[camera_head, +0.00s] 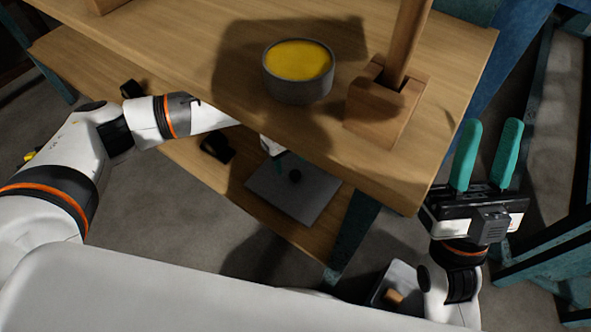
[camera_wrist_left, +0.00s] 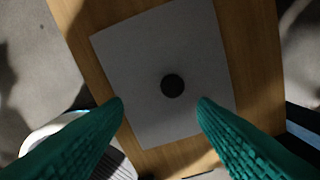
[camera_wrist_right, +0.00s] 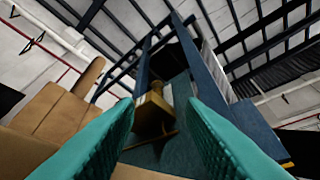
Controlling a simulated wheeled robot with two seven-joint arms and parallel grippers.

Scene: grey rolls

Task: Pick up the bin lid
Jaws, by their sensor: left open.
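The bin lid (camera_head: 312,196) is a flat grey square plate with a round black knob in its middle. It lies on the lower wooden shelf below the table top. In the left wrist view the lid (camera_wrist_left: 150,50) lies beyond my left fingertips, with its knob between and ahead of them. My left gripper (camera_wrist_left: 162,105) is open and empty over the lid. My right gripper (camera_head: 488,150) is open and empty, fingers pointing up, right of the table.
On the table top (camera_head: 200,50) stand a grey bowl with yellow contents (camera_head: 298,75) and a wooden block with an upright post (camera_head: 385,105). The table edge overhangs the lower shelf (camera_head: 205,165). A small bin holding a wooden piece (camera_head: 392,296) is at the bottom. A blue-green frame (camera_head: 545,240) stands at right.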

